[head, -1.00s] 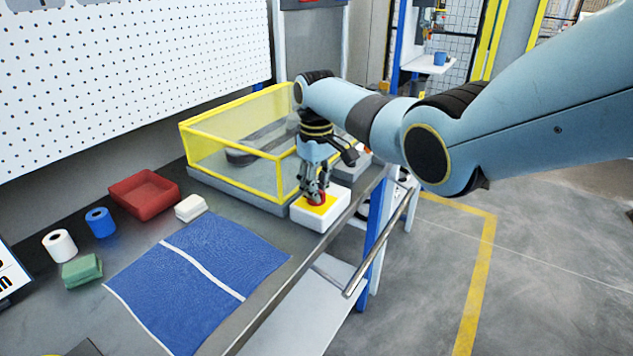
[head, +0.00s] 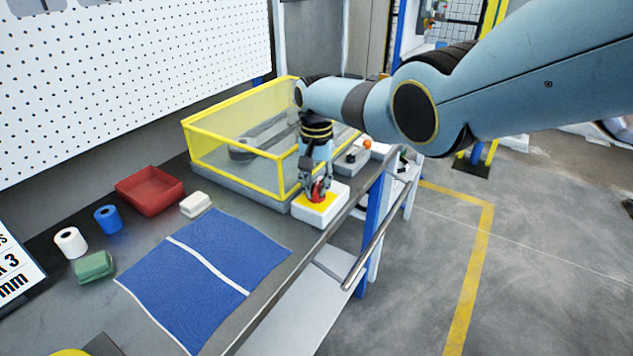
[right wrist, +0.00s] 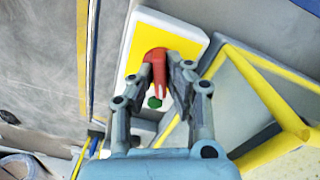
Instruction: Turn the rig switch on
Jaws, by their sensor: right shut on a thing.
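The rig switch is a white box (head: 309,217) with a yellow top plate and a red knob (head: 318,190), at the table's right edge. In the right wrist view the red knob (right wrist: 158,62) stands up from the yellow plate (right wrist: 135,52). My right gripper (head: 317,184) points down over the box. Its fingers (right wrist: 160,75) are shut on the red knob, one on each side, partly hiding it. A small green round part (right wrist: 154,102) shows between the fingers. My left gripper is not in view.
A yellow-framed guard (head: 235,142) stands close behind and left of the switch. Beyond it is a box with an orange knob (head: 367,143). A blue mat (head: 205,275), red tray (head: 150,190), white block (head: 196,204), green block (head: 94,266) and white and blue rolls lie left.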

